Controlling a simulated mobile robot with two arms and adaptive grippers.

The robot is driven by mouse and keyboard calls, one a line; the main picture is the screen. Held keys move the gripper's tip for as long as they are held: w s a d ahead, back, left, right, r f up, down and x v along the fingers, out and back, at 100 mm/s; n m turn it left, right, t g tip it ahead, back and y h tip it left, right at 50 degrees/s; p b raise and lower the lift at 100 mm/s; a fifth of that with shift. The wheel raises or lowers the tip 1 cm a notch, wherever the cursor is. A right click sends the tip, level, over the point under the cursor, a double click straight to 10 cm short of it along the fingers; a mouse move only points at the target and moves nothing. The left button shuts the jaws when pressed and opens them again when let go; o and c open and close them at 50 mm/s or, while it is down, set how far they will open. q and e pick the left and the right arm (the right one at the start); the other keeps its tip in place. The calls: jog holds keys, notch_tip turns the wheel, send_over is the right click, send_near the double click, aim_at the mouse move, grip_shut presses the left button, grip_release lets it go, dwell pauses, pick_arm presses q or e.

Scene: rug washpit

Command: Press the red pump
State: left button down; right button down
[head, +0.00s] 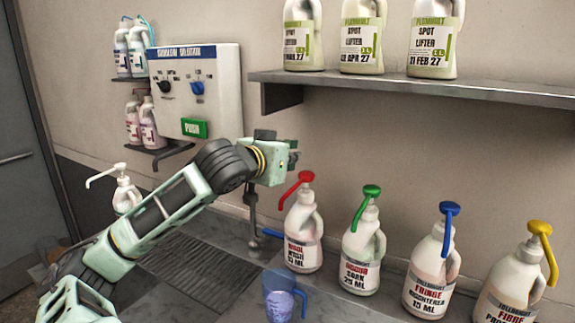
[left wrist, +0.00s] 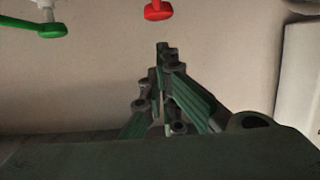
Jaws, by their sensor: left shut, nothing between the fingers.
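The red pump (head: 297,186) tops a white bottle (head: 303,232) labelled as a wash, leftmost in the row on the ledge. The pump also shows at the top edge of the left wrist view (left wrist: 158,10). My left gripper (head: 291,156) is shut and empty. In the head view it appears just above and slightly left of the red pump, with a gap between them. In the left wrist view its closed fingertips (left wrist: 166,50) point toward the pump without overlapping it. My right gripper is in neither view.
Bottles with green (head: 367,204), blue (head: 447,222) and yellow (head: 544,240) pumps stand to the right. A blue jug (head: 283,298) is in front. A shelf (head: 420,86) with white bottles overhangs behind. A wall dispenser (head: 197,92) is at the left.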

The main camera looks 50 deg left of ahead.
pick_arm(q)
jog(key=shift+v, duration=0.95)
jog(key=shift+a, duration=0.15)
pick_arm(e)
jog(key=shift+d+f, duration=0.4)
pick_arm(q)
jog(key=shift+s, duration=0.1)
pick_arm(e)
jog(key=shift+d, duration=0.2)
